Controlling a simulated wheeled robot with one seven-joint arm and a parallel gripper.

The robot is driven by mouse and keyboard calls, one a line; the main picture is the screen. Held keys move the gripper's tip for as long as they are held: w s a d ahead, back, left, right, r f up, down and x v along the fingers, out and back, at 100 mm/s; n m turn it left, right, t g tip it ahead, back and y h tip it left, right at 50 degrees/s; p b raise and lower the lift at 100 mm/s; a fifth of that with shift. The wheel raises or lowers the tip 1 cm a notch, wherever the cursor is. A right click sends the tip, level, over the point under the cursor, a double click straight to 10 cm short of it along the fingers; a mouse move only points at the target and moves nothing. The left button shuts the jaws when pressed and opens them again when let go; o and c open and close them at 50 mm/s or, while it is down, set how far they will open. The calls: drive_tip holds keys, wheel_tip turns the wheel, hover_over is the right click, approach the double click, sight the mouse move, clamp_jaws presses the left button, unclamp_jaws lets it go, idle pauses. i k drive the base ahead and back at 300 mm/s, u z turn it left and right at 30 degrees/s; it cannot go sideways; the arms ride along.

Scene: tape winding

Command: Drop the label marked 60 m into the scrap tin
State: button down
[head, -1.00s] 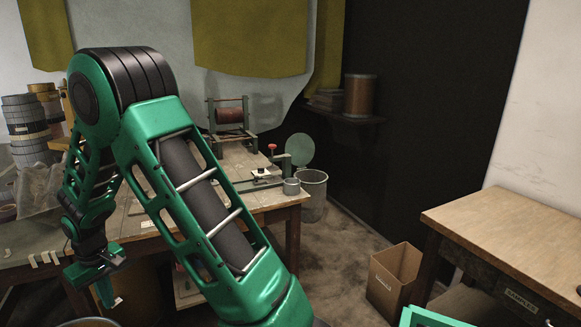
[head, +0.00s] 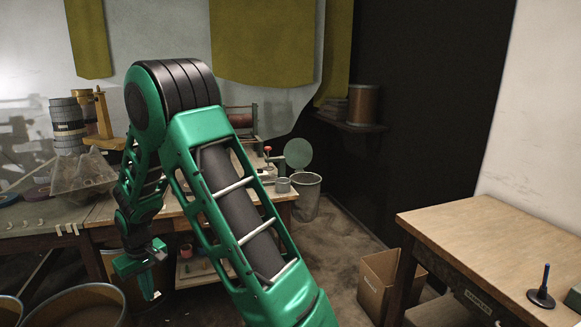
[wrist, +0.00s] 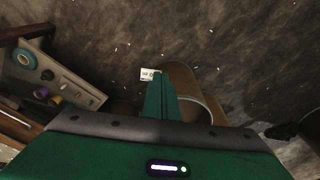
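My gripper (wrist: 160,97) has its fingers together in the wrist view, with a small white label (wrist: 148,74) at their tips. The dark print on the label is too small to read. In the head view my gripper (head: 148,284) hangs low in front of the bench, with a speck of white at its tip. A small grey tin (head: 283,186) stands near the bench's right end, well away from my gripper; I cannot tell whether it is the scrap tin. In the wrist view an open brown drum (wrist: 208,95) lies below and right of the fingers.
The wooden bench (head: 110,212) holds a clear bin (head: 82,180) and stacked rolls (head: 66,125). A wire basket (head: 306,200) stands past its right end. A cardboard box (head: 377,285) sits beside the right-hand table (head: 480,235). Large drums (head: 75,300) stand at lower left.

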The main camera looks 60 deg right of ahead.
sight(286, 189)
drive_tip(key=z, duration=1.3)
drive_tip(key=i, duration=0.25)
drive_tip(key=z, duration=0.5)
